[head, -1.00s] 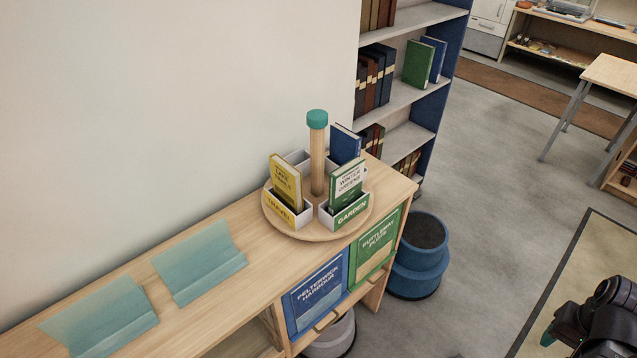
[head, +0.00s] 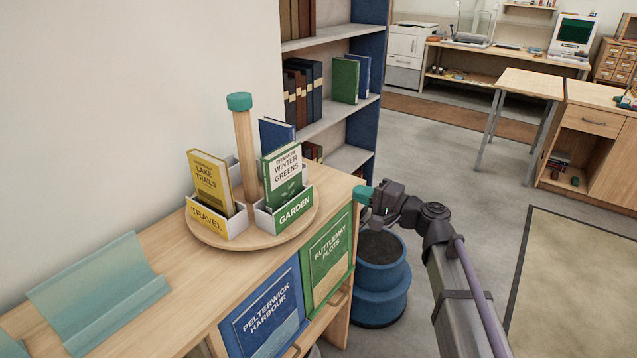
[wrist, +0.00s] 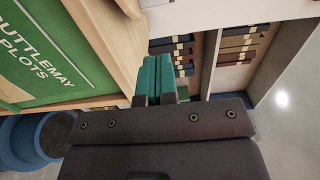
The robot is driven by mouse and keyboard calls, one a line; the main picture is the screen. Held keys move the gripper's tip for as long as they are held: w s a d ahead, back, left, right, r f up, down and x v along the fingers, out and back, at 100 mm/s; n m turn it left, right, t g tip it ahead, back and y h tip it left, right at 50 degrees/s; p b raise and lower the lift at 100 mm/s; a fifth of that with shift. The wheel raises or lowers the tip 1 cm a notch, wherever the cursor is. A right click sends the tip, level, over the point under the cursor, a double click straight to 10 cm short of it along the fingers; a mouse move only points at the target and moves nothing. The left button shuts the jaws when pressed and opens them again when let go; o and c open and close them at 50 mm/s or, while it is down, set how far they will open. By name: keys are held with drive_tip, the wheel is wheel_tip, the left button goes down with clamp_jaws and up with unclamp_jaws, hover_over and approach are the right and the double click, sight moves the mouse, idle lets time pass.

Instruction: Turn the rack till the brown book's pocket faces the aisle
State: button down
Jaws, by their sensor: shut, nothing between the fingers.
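The round wooden rack (head: 230,239) stands on the low cabinet top, with a wooden post (head: 245,150) and a teal knob (head: 239,101). A yellow book (head: 207,180) sits in the pocket labelled TRAVEL (head: 207,219), at front left. A green book (head: 283,172) sits in the pocket labelled GARDEN (head: 295,208), at front right. A blue book (head: 276,134) stands behind the green one. I see no brown book in the rack; the back left pocket is mostly hidden. My gripper (head: 366,194) is shut and empty, right of the rack at the cabinet's end. Its teal fingers show in the wrist view (wrist: 154,78).
The cabinet (head: 150,250) bears teal sheets (head: 98,290) at left. Blue (head: 262,315) and green (head: 327,256) display books fill its front. A blue step stool (head: 377,300) stands under my arm. A bookshelf (head: 368,90) rises behind. Open floor lies to the right.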

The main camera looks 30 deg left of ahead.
drive_tip(key=a, duration=0.4)
drive_tip(key=w+a, duration=0.1)
drive_tip(key=a, duration=0.9)
drive_tip(key=shift+w, duration=0.2)
drive_tip(key=shift+d, duration=0.1)
drive_tip(key=shift+w+a+g, duration=0.1)
drive_tip(key=shift+a+g, duration=0.1)
drive_tip(key=shift+g, duration=0.1)
